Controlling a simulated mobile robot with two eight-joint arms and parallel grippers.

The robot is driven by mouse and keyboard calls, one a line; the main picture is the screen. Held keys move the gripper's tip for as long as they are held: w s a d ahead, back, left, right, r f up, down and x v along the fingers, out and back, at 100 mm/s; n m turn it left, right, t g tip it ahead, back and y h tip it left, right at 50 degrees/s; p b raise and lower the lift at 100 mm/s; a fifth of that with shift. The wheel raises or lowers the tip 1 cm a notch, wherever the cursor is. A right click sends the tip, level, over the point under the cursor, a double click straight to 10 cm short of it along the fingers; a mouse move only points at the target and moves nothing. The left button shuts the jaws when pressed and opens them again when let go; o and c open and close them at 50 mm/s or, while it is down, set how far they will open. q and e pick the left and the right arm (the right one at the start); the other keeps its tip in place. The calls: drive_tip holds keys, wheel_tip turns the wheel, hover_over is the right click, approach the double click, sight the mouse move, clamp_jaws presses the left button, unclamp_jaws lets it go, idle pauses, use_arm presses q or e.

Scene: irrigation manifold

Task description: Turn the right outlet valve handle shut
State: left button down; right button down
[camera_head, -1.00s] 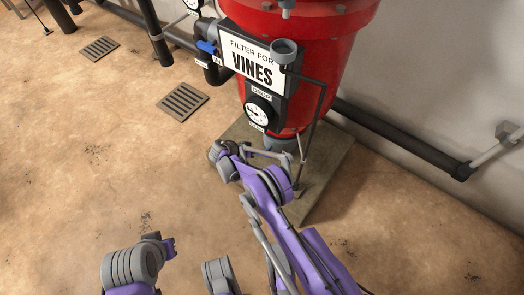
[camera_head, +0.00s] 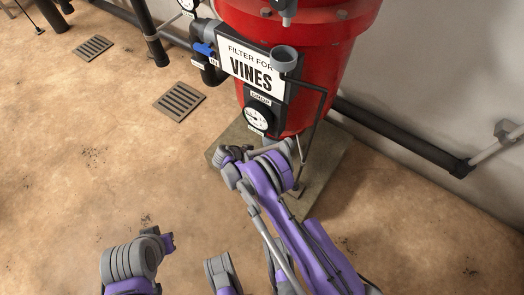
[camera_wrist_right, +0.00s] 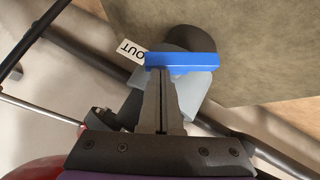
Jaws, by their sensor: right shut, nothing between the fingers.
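In the right wrist view, a blue valve handle (camera_wrist_right: 182,63) lies crosswise on a grey valve body (camera_wrist_right: 190,92), beside a white tag reading OUT (camera_wrist_right: 129,51). My right gripper (camera_wrist_right: 165,73) is shut and empty. Its fingertips are at the near edge of the blue handle, left of its middle; I cannot tell whether they touch. In the head view my right arm reaches down to the foot of the red filter tank (camera_head: 300,30), and the arm hides the OUT valve and the fingertips.
Another blue handle (camera_head: 203,49) sits on the tank's left side. The black gauge panel (camera_head: 258,118) and a thin dark pipe (camera_head: 322,115) stand close to my right arm. The tank stands on a concrete slab (camera_head: 325,175). The floor to the left is open, with drain grates (camera_head: 179,101).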

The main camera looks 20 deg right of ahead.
drive_tip(key=m+t+y, duration=0.1)
drive_tip(key=s+d+t+y, duration=0.1)
drive_tip(key=shift+s+d+f+m+t, duration=0.1)
drive_tip(key=shift+s+f+m+t, duration=0.2)
drive_tip(key=shift+f+m, duration=0.1)
drive_tip(key=shift+d, duration=0.1)
idle(0.9)
